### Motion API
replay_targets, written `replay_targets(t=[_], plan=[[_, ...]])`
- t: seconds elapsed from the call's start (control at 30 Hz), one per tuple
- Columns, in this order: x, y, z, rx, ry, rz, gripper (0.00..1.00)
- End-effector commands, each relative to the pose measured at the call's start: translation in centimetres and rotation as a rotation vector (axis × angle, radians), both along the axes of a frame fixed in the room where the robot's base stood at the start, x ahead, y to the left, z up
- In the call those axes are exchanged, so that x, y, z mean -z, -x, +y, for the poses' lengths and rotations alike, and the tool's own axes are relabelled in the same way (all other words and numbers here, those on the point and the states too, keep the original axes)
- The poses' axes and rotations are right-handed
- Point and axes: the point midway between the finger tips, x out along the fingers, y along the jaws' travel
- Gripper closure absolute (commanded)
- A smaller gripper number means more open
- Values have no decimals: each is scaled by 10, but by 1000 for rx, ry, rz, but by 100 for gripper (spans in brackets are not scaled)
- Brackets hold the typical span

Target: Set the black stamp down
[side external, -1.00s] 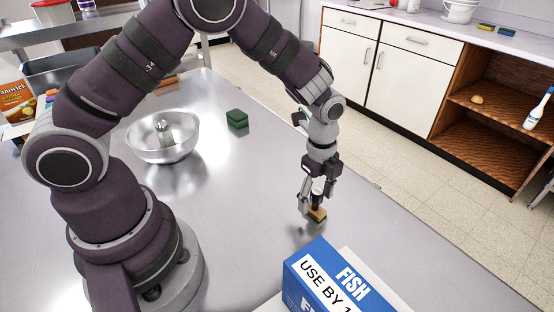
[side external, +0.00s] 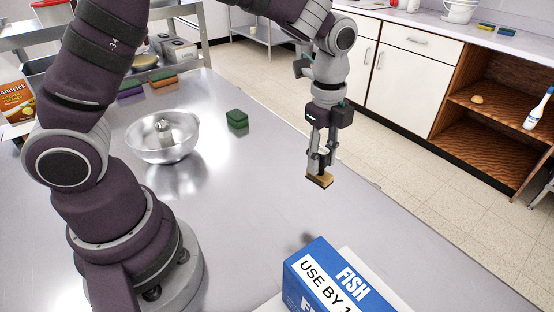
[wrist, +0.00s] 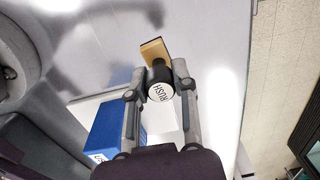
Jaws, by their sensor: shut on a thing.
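The black stamp (wrist: 158,82) has a black handle with a white end marked "RUSH" and a tan wooden base (side external: 319,180). My gripper (side external: 320,160) is shut on the stamp's handle, with one finger on each side. In the side external view the stamp hangs above the steel table, base down, and a faint dark shadow lies on the table below it. In the wrist view the base shows beyond the fingertips. The fingers cover most of the handle in the side external view.
A blue fish box (side external: 335,280) stands on a white board at the front of the steel table (side external: 235,210). A metal bowl (side external: 163,138), a green sponge (side external: 237,119) and several coloured blocks lie farther back. The table's right edge drops to the tiled floor. The middle is clear.

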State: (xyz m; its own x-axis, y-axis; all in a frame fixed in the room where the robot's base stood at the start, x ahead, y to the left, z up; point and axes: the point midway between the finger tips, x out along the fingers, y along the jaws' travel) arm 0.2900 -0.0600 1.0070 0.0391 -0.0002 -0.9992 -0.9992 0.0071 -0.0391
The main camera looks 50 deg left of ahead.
Motion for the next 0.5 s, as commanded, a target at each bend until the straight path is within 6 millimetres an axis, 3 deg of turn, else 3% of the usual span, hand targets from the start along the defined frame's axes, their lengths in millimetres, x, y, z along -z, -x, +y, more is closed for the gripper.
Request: replay_targets(t=[0.13, 0.23, 0.4, 0.5], plan=[[-6, 7, 24, -77, -4, 2, 100], [4, 22, 57, -197, -8, 6, 100], [22, 64, 111, -441, -8, 5, 100], [30, 89, 129, -558, -3, 3, 100]])
